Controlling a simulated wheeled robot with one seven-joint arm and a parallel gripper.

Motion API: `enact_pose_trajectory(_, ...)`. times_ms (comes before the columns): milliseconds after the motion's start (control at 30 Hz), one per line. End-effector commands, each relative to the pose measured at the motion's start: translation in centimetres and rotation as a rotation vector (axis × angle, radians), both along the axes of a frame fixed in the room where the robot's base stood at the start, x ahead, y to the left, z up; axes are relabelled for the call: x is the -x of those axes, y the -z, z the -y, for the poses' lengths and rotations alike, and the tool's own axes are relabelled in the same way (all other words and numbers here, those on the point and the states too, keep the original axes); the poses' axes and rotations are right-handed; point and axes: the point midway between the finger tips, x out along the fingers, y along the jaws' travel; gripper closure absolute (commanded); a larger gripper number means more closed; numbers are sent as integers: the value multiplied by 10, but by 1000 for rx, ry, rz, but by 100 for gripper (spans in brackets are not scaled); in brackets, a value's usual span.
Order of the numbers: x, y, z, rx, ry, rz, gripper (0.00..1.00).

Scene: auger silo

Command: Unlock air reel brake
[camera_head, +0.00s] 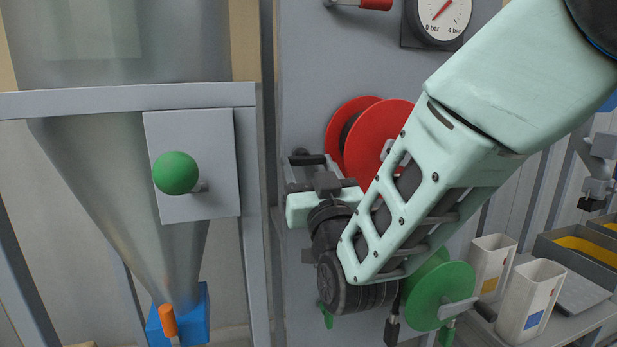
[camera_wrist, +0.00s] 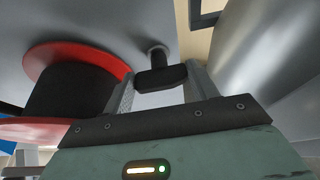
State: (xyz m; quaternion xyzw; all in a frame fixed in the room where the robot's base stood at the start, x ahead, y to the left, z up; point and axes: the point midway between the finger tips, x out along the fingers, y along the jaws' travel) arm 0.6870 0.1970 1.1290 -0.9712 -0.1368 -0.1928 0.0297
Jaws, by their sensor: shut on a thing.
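A black T-shaped handle (camera_wrist: 160,77) on a short stem sticks out from the grey panel, beside the red reel (camera_wrist: 75,62). My gripper (camera_wrist: 158,84) is shut on this handle, with one finger on each side of its bar. In the head view the red reel (camera_head: 350,118) is on the panel behind my arm, and the dark handle (camera_head: 304,159) shows just left of it at my gripper (camera_head: 308,172). My forearm and wrist hide part of the reel. Whether the brake is locked cannot be told.
A green reel (camera_head: 440,293) is below my wrist. A gauge (camera_head: 438,18) is above. A green ball knob (camera_head: 176,173) juts out from a plate on the metal hopper (camera_head: 120,180) at left. White bins (camera_head: 530,300) stand at lower right.

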Motion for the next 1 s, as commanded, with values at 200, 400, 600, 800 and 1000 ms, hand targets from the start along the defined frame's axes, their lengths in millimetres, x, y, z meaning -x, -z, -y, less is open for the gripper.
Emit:
enact_pose_trajectory(200,0,0,1,22,2,6,65)
enact_pose_trajectory(400,0,0,0,21,2,6,33)
enact_pose_trajectory(600,0,0,0,20,1,6,33)
enact_pose_trajectory(800,13,7,4,20,0,4,33)
enact_pose_trajectory(1000,50,25,14,21,-2,3,33)
